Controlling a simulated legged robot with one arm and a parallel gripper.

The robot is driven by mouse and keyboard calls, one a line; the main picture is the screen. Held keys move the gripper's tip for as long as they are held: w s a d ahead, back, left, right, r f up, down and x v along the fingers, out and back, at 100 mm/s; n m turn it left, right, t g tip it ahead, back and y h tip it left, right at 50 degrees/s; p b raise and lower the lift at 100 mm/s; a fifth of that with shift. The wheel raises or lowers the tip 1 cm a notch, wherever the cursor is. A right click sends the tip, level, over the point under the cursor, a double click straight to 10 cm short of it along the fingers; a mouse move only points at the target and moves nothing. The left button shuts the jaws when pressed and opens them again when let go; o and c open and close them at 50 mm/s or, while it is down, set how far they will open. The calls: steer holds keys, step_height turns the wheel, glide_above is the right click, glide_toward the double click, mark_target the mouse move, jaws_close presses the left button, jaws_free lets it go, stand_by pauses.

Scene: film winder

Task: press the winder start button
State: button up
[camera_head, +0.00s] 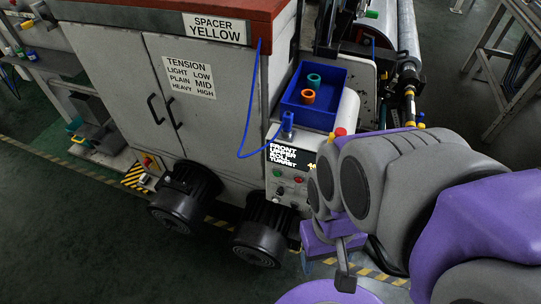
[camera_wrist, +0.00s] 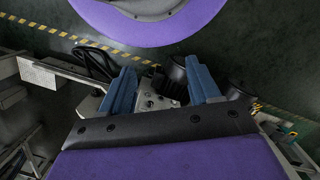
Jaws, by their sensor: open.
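The winder control panel (camera_head: 289,180) is on the front of a white housing, below a dark screen reading "FRONT UPPER ROLL TURRET". It carries a green button (camera_head: 277,172), a red button (camera_head: 299,180) and several small knobs. Labels are too small to read, so I cannot tell which is the start button. In the wrist view my gripper (camera_wrist: 161,68) is open, its two blue fingers spread and empty. The panel with its small buttons (camera_wrist: 152,101) shows between and beyond them. In the head view my purple and grey arm is right of the panel.
A blue bin (camera_head: 335,112) with an orange and a teal ring sits on top of the housing. Black cylindrical motors (camera_head: 262,238) stick out low, left of and below the panel. A grey cabinet (camera_head: 215,110) stands left. Dark floor is open in front.

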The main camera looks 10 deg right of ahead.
steer(key=shift+d, duration=0.85)
steer(key=c, duration=0.4)
steer(key=shift+c, duration=0.9)
steer(key=shift+a, duration=0.9)
jaws_close()
steer(key=shift+d, duration=0.65)
steer(key=shift+a, duration=0.1)
steer(key=shift+a, duration=0.35)
steer(key=shift+d, duration=0.25)
